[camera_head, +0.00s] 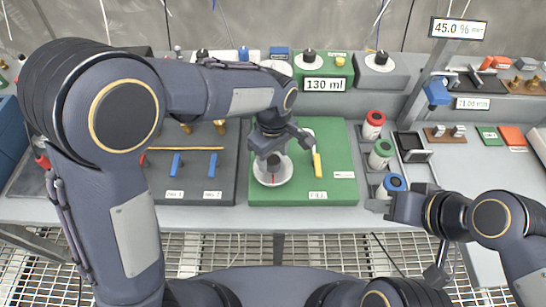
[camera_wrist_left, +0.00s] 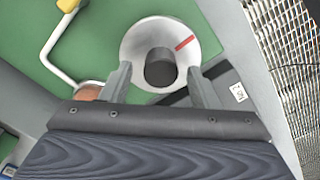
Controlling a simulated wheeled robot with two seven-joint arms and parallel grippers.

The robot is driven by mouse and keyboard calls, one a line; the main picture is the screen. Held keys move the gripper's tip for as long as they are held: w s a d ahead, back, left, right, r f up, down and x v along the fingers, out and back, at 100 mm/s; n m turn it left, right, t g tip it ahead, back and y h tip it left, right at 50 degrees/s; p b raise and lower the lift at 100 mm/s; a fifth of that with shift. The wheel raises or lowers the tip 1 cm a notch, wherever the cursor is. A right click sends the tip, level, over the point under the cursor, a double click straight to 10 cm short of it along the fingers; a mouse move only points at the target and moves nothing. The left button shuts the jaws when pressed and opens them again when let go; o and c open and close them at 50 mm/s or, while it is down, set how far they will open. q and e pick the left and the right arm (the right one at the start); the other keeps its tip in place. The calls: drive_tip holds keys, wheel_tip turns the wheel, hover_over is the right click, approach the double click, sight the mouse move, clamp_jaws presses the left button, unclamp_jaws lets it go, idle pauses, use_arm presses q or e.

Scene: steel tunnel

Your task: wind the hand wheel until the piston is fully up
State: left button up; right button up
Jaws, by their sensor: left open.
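The hand wheel appears to be the pale round dish (camera_head: 287,175) with a dark knob and a red mark, on the green panel (camera_head: 344,190). In the left wrist view the pale wheel (camera_wrist_left: 134,48) shows its red mark at upper right and its dark knob (camera_wrist_left: 160,68) in the middle. My left gripper (camera_head: 279,150) is over the wheel, open, with its fingers on either side of the knob (camera_wrist_left: 156,72). I cannot tell whether they touch it. My right gripper (camera_head: 408,207) is at the right, away from the wheel; its fingers are unclear. I cannot identify the piston.
A yellow-tipped lever (camera_head: 317,165) stands right of the wheel. A display (camera_head: 326,85) behind reads 130 ml. Red, green and blue-topped containers (camera_head: 381,155) stand right of the panel. A dark panel with blue handles (camera_head: 177,165) lies left.

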use_arm(q)
drive_tip(key=shift+f, duration=0.85)
drive_tip(key=c, duration=1)
drive_tip(key=shift+o, duration=0.2)
